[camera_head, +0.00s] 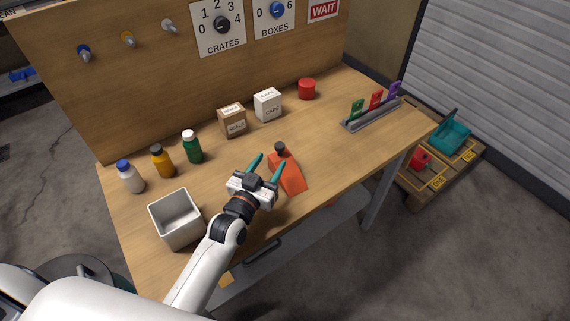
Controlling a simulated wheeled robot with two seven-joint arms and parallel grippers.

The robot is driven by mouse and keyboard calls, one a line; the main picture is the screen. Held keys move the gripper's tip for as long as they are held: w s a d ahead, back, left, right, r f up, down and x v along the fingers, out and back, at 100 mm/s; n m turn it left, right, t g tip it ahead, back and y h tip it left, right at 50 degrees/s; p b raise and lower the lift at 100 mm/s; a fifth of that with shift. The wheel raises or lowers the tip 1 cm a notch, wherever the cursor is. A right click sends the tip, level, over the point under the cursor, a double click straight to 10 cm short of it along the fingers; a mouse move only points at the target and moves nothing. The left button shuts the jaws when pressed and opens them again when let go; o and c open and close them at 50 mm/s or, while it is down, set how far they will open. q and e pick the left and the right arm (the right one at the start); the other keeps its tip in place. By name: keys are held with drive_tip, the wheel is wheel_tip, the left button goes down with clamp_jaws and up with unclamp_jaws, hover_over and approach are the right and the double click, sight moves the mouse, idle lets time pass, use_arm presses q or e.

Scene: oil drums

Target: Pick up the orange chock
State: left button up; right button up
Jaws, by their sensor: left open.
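The orange chock (290,178) is a wedge-shaped block lying on the wooden workbench (330,145), with a dark round knob at its far end. My left gripper (267,167) reaches in from the lower left. Its two teal fingers are spread apart and nothing is seen held between them. The right finger lies over or close beside the chock's left side in the picture; whether it touches cannot be told. My right gripper does not show.
A grey open bin (176,219) stands left of my arm. White, orange and green bottles (193,147) stand at the left. Two small boxes (267,104) and a red cylinder (307,89) stand at the back. A card rack (371,115) is at the right; the bench between is clear.

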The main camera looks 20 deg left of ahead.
sight(277, 149)
use_arm(q)
drive_tip(key=shift+w+d, duration=0.1)
drive_tip(key=shift+w, duration=0.75)
drive_tip(key=w, duration=0.3)
drive_tip(key=w+p, duration=0.1)
drive_tip(key=shift+w+d+r, duration=0.2)
drive_tip(key=shift+d+r, duration=0.1)
drive_tip(key=shift+w+f, duration=0.1)
drive_tip(key=shift+w, duration=0.3)
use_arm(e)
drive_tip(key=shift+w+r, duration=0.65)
use_arm(q)
drive_tip(key=shift+s, duration=0.1)
clamp_jaws()
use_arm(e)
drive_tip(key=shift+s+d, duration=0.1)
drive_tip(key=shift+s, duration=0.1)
